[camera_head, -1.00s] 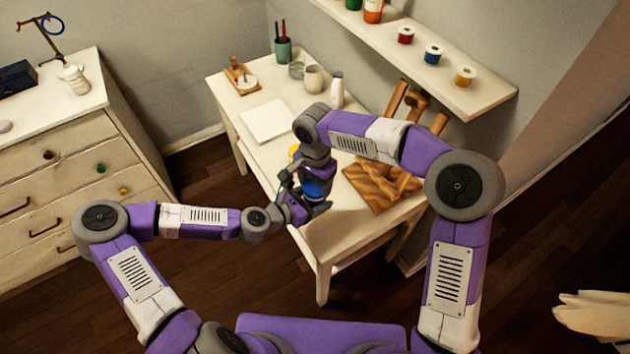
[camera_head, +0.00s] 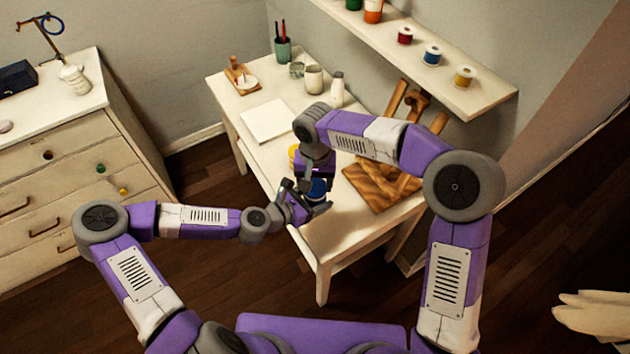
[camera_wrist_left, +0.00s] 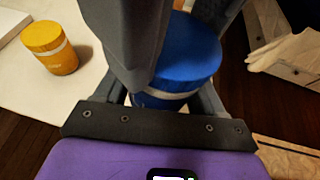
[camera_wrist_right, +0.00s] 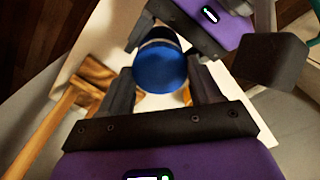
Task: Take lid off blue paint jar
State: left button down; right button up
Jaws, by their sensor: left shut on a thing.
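The blue paint jar with its blue lid (camera_head: 317,188) is held at the near part of the white table. In the left wrist view the lid (camera_wrist_left: 190,48) is on the jar, with a pale label band below it. My left gripper (camera_head: 308,205) is shut on the jar's body. My right gripper (camera_head: 318,182) points down from above. In the right wrist view its fingers stand apart on either side of the lid (camera_wrist_right: 160,66); whether they touch it is hard to tell. Its fingers hide part of the lid in the left wrist view.
A yellow paint jar (camera_wrist_left: 50,47) stands on the table beside the blue one. A wooden easel (camera_head: 385,182) lies to the right. A white sheet (camera_head: 268,121), cups (camera_head: 314,78) and a white bottle (camera_head: 337,90) are further back. A shelf (camera_head: 480,100) juts out above.

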jog(key=o, duration=0.4)
jog(key=shift+o, duration=0.2)
notch_tip(320, 180, up, 4)
jog(key=shift+r, duration=0.25)
jog(key=shift+c, duration=0.4)
notch_tip(320, 180, up, 3)
jog(key=m, duration=0.6)
jog(key=shift+r, duration=0.1)
jog(key=shift+m, duration=0.3)
jog(key=shift+f, duration=0.45)
notch_tip(320, 180, down, 7)
jog(key=shift+r, duration=0.1)
